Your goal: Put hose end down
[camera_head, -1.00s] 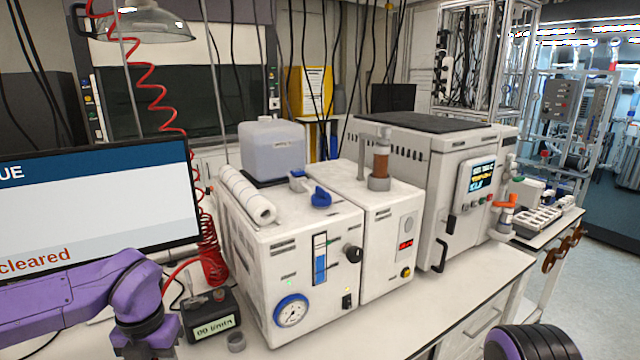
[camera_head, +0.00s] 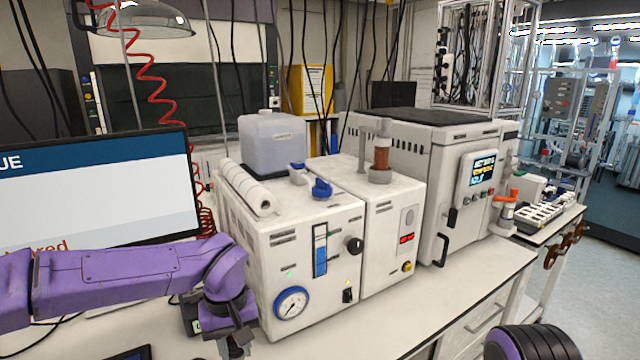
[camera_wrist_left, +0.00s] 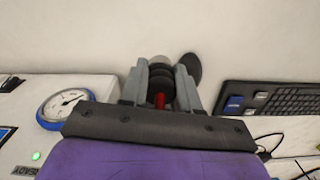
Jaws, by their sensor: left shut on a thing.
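The hose end (camera_wrist_left: 160,98) shows in the left wrist view as a dark ribbed piece with a red part. My left gripper (camera_wrist_left: 161,80) is shut on it, one grey finger on each side, above the white bench top. In the head view my left gripper (camera_head: 236,347) points down in front of the white instrument with the gauge (camera_head: 292,303), its fingers partly cut off by the bottom edge. My right gripper is out of view.
The white instrument stands close beside my left gripper. A monitor (camera_head: 95,195) is behind my left arm. A keyboard (camera_wrist_left: 275,97) lies to the right in the wrist view. Bare bench (camera_head: 400,325) extends right, in front of the instruments. The flow display box is mostly hidden behind my arm.

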